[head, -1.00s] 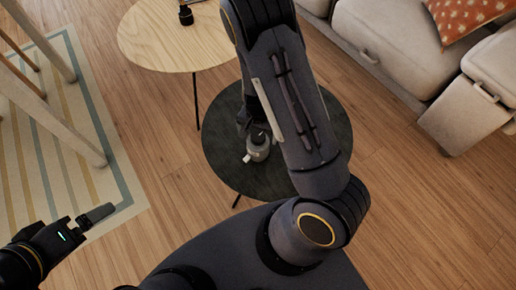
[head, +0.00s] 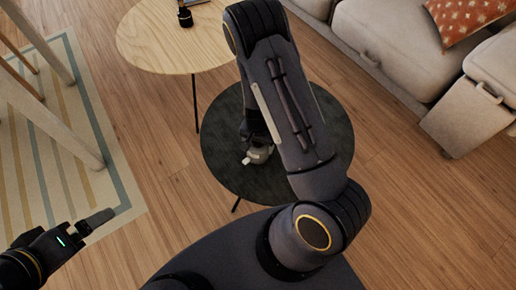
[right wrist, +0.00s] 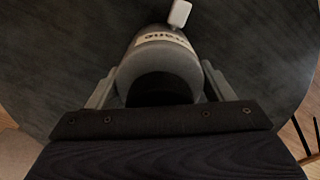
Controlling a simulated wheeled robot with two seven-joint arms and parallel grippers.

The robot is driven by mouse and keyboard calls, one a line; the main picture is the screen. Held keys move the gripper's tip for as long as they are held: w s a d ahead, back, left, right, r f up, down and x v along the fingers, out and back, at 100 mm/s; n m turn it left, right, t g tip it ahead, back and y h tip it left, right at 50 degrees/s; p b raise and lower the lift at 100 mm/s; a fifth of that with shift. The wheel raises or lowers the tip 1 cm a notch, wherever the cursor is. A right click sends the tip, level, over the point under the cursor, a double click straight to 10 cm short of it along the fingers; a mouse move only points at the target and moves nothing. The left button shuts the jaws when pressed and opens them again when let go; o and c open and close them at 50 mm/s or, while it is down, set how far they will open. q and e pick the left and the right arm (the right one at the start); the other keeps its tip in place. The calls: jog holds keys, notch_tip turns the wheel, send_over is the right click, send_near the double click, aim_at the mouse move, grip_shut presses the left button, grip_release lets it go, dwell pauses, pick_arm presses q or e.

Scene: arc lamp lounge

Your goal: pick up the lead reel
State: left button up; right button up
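The lead reel (head: 258,157) is a small grey body with a white tab, standing on the dark round table (head: 232,180). In the right wrist view the reel (right wrist: 160,55) shows as a grey cylinder with a dark hollow and a lettered white label. My right gripper (right wrist: 160,82) is open, with one finger on each side of the reel and close to it. In the head view my right gripper (head: 258,138) is over the reel, partly hidden by my forearm. My left gripper (head: 97,219) hangs low at the left, away from the table; its opening is unclear.
A light wooden round table (head: 160,45) with a dark-based object (head: 185,17) stands behind, at upper left. A beige sofa (head: 395,45) with an orange cushion (head: 462,18) is at upper right. A striped rug (head: 45,165) lies at left. Wooden floor is clear at right.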

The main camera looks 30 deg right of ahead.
jog(key=c, duration=0.6)
jog(key=shift+r, duration=0.15)
